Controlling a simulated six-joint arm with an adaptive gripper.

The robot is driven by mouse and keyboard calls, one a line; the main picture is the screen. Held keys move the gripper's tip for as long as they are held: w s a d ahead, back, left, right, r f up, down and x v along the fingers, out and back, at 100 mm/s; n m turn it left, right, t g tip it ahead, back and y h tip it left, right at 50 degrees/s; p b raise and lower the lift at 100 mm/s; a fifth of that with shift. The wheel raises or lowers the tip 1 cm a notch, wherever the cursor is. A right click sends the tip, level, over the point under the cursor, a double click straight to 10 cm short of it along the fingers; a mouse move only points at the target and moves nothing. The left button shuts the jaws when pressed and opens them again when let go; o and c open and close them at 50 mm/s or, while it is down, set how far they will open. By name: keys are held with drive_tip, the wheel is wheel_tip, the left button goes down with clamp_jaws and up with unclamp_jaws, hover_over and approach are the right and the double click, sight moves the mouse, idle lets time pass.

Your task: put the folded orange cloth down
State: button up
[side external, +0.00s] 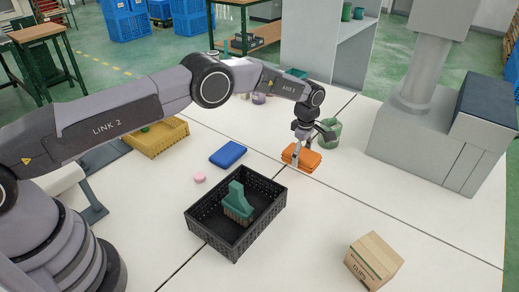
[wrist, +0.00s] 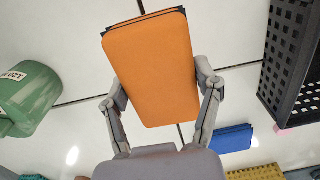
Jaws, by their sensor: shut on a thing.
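The folded orange cloth (side external: 301,157) is at the back right of the white table in the side view, right at the table surface; I cannot tell whether it touches. In the wrist view the orange cloth (wrist: 152,70) fills the middle, with dark edges showing behind its top. My gripper (side external: 306,152) points down over the cloth. In the wrist view my gripper (wrist: 165,98) has one finger on each long side of the cloth and is shut on it.
A green pot (side external: 330,133) stands close behind the cloth. A folded blue cloth (side external: 228,154) lies to the left. A black crate (side external: 270,208) holding a green brush (side external: 237,200) is in front. A cardboard box (side external: 374,260) and yellow tray (side external: 158,139) stand farther off.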

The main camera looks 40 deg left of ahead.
sight(302, 165)
drive_tip(key=shift+w+d+f, duration=0.1)
drive_tip(key=shift+w+f, duration=0.2)
drive_tip(key=shift+f, duration=1.65)
drive_tip(key=shift+f, duration=0.1)
drive_tip(key=o, duration=1.1)
